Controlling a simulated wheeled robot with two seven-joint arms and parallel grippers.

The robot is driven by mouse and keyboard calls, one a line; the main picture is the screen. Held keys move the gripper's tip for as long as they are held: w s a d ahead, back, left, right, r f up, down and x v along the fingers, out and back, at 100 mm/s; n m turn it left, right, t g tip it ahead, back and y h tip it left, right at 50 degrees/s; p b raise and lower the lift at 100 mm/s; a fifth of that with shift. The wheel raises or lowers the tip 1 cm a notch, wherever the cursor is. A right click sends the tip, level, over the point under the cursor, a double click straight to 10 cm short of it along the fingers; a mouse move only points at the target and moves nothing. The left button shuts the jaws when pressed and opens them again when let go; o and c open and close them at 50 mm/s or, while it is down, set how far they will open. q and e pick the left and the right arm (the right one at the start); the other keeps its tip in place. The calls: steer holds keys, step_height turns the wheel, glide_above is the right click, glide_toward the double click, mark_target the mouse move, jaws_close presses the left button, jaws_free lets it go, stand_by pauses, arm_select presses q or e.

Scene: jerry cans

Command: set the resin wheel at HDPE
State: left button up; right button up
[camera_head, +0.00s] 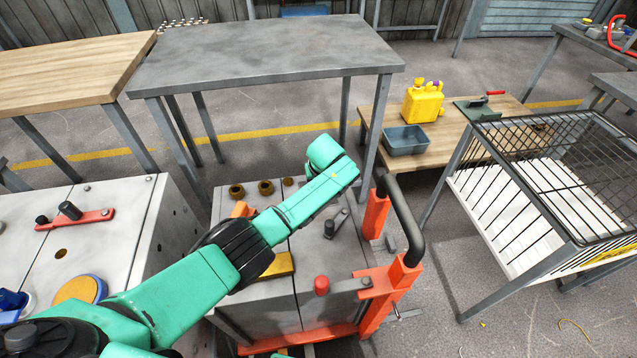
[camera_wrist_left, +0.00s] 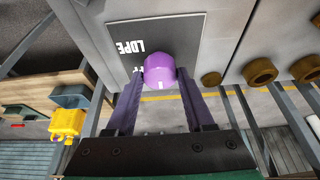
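A round purple knob (camera_wrist_left: 159,70), which I take to be the resin wheel, stands on a dark plate in the left wrist view. The plate bears the word LDPE (camera_wrist_left: 140,46), upside down; other lettering beside the knob is mostly covered. HDPE cannot be read. My left gripper (camera_wrist_left: 160,76) has one finger on each side of the knob, tips very close to it; whether they touch cannot be told. In the head view my left arm reaches over the grey machine (camera_head: 312,262), and the gripper and knob are hidden there.
An orange frame with a black handle (camera_head: 405,215) stands at the machine's right. A low wooden table (camera_head: 450,145) holds a yellow jerry can (camera_head: 424,103) and a grey bin (camera_head: 406,141). A wire cage stand (camera_head: 555,180) is at right. The grey table (camera_head: 260,50) behind is bare.

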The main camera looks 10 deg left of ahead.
arm_select(q)
steer(key=o, duration=0.3)
steer(key=p+v, duration=0.3)
steer(key=v, duration=1.1)
steer(key=shift+s+r, duration=0.15)
steer(key=shift+r, duration=0.1)
steer(key=shift+f, duration=0.1)
